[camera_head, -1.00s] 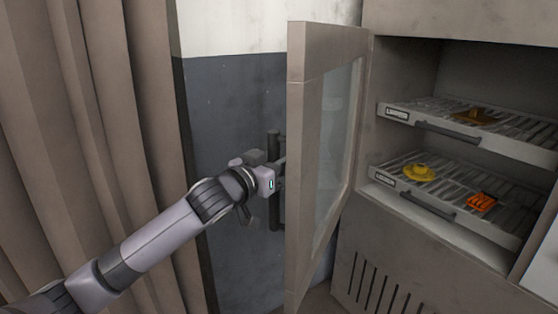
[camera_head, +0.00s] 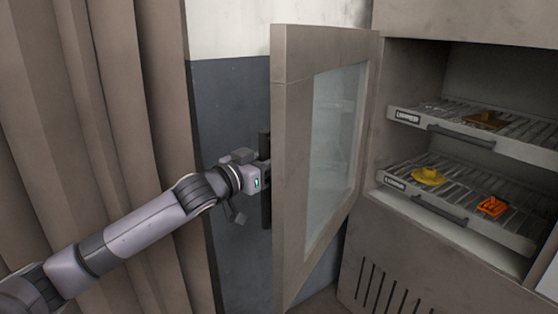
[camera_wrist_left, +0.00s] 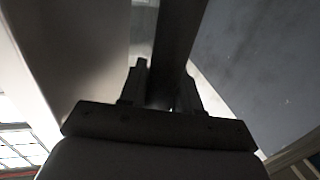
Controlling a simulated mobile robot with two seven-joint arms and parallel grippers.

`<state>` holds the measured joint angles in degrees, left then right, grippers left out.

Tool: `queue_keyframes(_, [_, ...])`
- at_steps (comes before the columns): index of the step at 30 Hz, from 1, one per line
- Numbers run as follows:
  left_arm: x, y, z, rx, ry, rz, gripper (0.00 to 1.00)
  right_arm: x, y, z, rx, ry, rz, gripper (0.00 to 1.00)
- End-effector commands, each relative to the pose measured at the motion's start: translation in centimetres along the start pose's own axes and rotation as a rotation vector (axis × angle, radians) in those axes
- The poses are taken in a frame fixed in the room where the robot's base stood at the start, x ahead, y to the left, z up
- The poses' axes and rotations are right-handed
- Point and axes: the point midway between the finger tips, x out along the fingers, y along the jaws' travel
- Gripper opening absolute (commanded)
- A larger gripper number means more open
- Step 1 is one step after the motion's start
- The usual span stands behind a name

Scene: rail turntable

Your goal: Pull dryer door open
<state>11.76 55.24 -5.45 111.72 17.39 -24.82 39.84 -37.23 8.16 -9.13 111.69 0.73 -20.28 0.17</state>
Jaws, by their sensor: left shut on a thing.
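The dryer door (camera_head: 291,150) is a beige framed panel with a glass pane, swung wide open from its hinge beside the dryer cabinet (camera_head: 405,65). Its dark vertical handle (camera_head: 264,200) is on the outer face, partly hidden behind the door's edge and my gripper. My left gripper (camera_head: 264,172) is at the handle, at mid-height of the door. In the left wrist view the fingers (camera_wrist_left: 165,90) are on either side of the dark handle bar (camera_wrist_left: 180,35), shut on it. My right gripper is not in view.
Inside the dryer are an upper rack (camera_head: 450,122) and a lower rack (camera_head: 410,190), carrying a yellow part (camera_head: 428,177), an orange part (camera_head: 492,206) and a brown part (camera_head: 486,119). Beige curtain-like panels (camera_head: 120,110) stand at the left, close to my left arm. A grey wall (camera_head: 232,110) is behind the door.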

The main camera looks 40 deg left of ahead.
Motion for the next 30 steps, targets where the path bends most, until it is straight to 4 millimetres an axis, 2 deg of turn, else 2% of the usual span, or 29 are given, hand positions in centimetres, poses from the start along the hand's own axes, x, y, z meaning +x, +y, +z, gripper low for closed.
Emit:
queue_keyframes(1, [-0.14, -0.25, 0.68, 0.0, -0.017, 0.0, 0.0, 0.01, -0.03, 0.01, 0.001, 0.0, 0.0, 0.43])
queue_keyframes(17, [-0.45, -0.64, 0.51, -0.004, -0.014, 0.012, 0.0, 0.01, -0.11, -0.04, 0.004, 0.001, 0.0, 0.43])
queue_keyframes(18, [-0.45, -0.64, 0.51, -0.004, -0.014, 0.012, 0.39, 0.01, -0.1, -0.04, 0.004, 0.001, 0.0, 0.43])
queue_keyframes(19, [-0.44, -0.63, 0.5, -0.003, -0.014, 0.011, 0.48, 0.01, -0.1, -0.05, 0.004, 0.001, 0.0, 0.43])
queue_keyframes(20, [-0.44, -0.63, 0.46, -0.003, -0.013, 0.012, 0.53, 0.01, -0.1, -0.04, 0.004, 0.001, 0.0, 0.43])
queue_keyframes(30, [-0.57, -0.67, 0.13, -0.002, -0.005, 0.012, 0.53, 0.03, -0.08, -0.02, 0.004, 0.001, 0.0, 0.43])
